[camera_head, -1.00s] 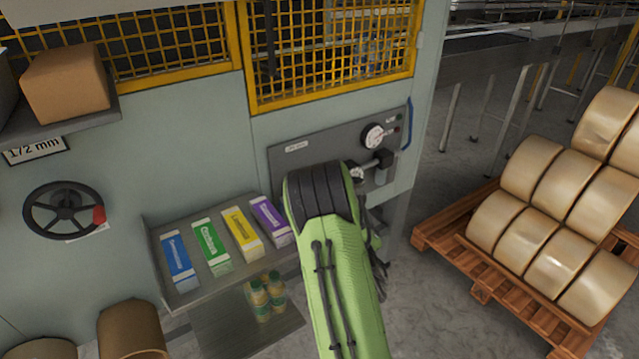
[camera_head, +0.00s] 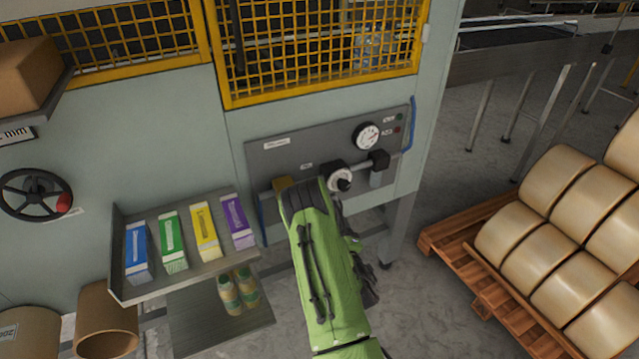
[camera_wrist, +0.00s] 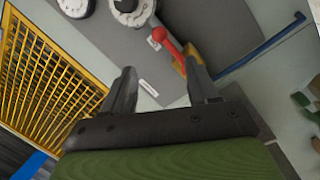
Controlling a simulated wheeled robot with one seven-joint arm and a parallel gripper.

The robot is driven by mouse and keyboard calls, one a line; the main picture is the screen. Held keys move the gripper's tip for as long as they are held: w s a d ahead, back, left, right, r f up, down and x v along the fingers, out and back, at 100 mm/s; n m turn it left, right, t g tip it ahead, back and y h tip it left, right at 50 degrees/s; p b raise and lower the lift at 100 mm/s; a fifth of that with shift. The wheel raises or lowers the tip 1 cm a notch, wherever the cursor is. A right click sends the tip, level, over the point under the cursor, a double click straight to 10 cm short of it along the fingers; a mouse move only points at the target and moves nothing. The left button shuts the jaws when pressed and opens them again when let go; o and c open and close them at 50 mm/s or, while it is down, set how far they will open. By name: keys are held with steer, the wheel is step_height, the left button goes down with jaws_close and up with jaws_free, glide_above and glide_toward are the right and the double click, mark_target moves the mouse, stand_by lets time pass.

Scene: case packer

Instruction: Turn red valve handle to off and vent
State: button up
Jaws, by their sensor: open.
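The red valve handle (camera_wrist: 170,42) shows in the wrist view as a slim bar with a round end, running down to a yellow valve part (camera_wrist: 190,62) on the grey panel. My gripper (camera_wrist: 162,82) is open and empty. Its right finger overlaps the lower end of the handle in the picture; I cannot tell whether they touch. The left finger is well apart from it. In the head view my green arm hides the red handle and my jaws; only a yellow part (camera_head: 283,184) shows above the arm. The grey panel (camera_head: 290,155) carries a pressure gauge (camera_head: 367,136).
A round dial with a black knob (camera_head: 338,178) and a pipe fitting sit right of the arm. A shelf (camera_head: 190,272) with several coloured cartons is at left. A black handwheel (camera_head: 36,194) is farther left. A pallet (camera_head: 463,262) of rolls stands right.

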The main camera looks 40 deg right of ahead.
steer(key=p+x, duration=0.2)
steer(key=x, duration=1.2)
steer(key=shift+p, duration=0.3)
jaws_close()
